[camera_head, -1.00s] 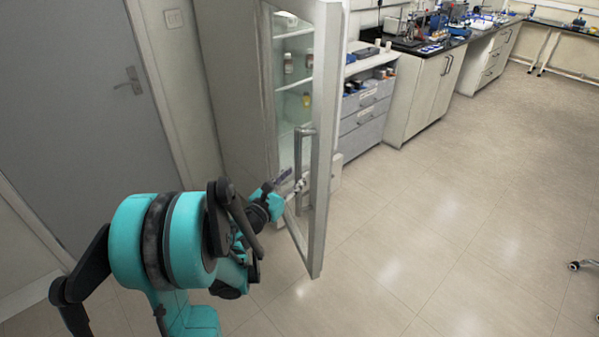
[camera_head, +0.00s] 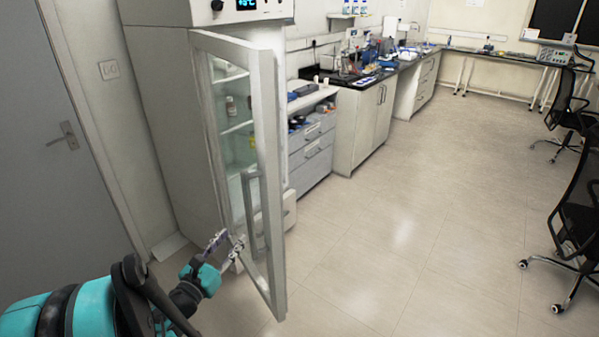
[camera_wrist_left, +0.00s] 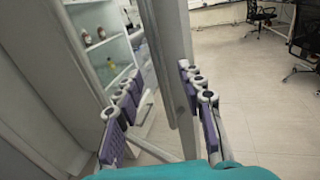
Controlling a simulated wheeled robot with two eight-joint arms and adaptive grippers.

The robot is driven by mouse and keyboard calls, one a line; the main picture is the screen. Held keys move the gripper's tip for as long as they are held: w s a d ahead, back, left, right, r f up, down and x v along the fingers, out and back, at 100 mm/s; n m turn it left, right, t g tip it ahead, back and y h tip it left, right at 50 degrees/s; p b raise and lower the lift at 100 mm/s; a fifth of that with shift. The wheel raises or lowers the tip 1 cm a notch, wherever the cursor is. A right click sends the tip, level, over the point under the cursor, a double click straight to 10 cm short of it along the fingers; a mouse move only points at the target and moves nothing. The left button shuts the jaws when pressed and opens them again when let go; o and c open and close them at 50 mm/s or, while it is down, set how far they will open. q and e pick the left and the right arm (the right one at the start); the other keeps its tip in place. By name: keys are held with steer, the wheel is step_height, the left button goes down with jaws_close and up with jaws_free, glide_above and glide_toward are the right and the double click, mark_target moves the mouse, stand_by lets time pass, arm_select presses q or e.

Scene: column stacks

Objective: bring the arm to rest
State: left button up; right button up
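My left gripper (camera_head: 227,245) is at the lower part of the open glass-door cabinet, just left of the door handle (camera_head: 249,215). In the left wrist view the gripper (camera_wrist_left: 160,78) is open, its purple-padded fingers spread. The pale door frame (camera_wrist_left: 165,50) shows in the gap between them; I cannot tell whether they touch it. The cabinet door (camera_head: 270,180) stands open toward me. My left arm (camera_head: 75,310) in teal and black comes in from the lower left. My right arm and gripper are not in view.
The cabinet holds bottles (camera_head: 231,108) on its shelves. A grey drawer unit (camera_head: 311,150) and a lab bench (camera_head: 358,120) stand beyond the door. A grey room door (camera_head: 40,170) is at left. Black chairs (camera_head: 575,220) are at right. The floor in the middle is clear.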

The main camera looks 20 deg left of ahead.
arm_select(q)
step_height(320, 180, up, 8)
steer(key=n+g+y, duration=0.2)
steer(key=n+y, duration=0.6)
steer(key=n, duration=1.4)
steer(key=s+d+f+n+g+h, duration=0.3)
steer(key=s+d+f+n+g, duration=0.1)
steer(key=s+d+f+n, duration=0.3)
steer(key=s+d+f+n+g+h, duration=0.4)
steer(key=s+d+f+n+g, duration=0.1)
steer(key=d, duration=0.6)
steer(key=s+f+n, duration=0.1)
steer(key=n, duration=0.1)
steer(key=shift+s+d+f+n, duration=0.3)
steer(key=shift+s+f, duration=0.05)
steer(key=shift+s, duration=0.05)
